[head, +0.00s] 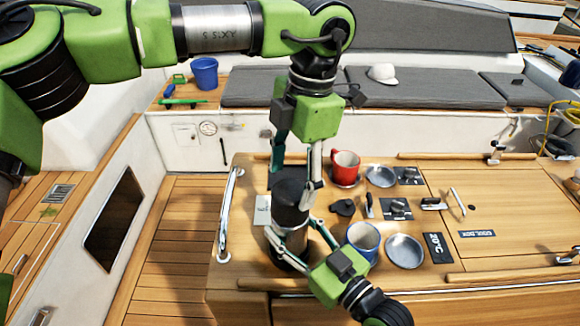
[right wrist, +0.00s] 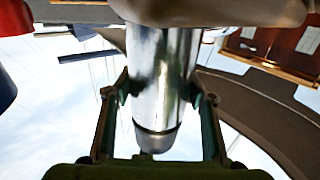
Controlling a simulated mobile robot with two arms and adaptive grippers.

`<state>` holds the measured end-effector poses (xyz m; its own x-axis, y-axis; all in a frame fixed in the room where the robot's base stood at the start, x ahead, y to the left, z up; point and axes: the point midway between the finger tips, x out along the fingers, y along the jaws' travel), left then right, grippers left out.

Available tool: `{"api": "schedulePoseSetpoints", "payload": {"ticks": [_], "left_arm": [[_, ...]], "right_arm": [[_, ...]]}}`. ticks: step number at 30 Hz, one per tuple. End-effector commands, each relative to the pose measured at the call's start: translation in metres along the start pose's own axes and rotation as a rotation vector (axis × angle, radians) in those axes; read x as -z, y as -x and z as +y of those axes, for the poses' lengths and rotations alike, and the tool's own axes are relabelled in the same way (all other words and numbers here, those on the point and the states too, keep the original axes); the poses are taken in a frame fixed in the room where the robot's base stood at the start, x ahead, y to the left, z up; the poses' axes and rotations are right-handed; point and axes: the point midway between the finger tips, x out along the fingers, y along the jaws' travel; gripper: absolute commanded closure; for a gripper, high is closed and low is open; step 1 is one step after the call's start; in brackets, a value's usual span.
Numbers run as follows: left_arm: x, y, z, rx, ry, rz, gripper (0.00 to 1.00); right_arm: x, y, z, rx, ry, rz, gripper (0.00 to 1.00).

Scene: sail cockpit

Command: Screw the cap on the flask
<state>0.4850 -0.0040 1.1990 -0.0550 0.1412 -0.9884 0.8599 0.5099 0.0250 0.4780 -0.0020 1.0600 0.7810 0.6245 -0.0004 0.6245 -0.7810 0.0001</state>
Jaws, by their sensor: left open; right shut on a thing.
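The flask (head: 290,214) stands upright at the left end of the wooden cockpit table, dark with a metallic sheen. A black cylindrical top, which looks like the cap (head: 291,186), is at its upper end; I cannot tell whether it is seated or threaded. My left gripper (head: 295,172) points down from above, open, its fingers at either side of the black top. My right gripper (head: 297,236) reaches in from the front right and is shut on the flask body. In the right wrist view the shiny steel flask (right wrist: 160,85) lies between the right fingers.
Right of the flask are a red mug (head: 345,168), a blue mug (head: 363,237), metal plates (head: 404,251) and several small dark items. A metal rail (head: 229,215) edges the table at left. A blue bucket (head: 204,73) and a white cap (head: 382,73) are farther back.

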Motion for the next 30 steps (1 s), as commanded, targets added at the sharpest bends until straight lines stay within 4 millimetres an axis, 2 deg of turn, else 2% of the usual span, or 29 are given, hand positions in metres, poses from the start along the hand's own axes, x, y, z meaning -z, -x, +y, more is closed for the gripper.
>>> {"api": "schedulePoseSetpoints", "payload": {"ticks": [24, 30], "left_arm": [[0.007, 0.018, 0.0, 0.111, 1.704, -0.072, 0.36], [0.008, 0.021, -0.001, 0.154, 2.028, -0.065, 0.36]], "right_arm": [[0.0, 0.0, 0.0, 0.0, -0.001, 0.0, 1.0], [0.0, 0.0, 0.0, 0.0, -0.001, 0.0, 1.0]]}}
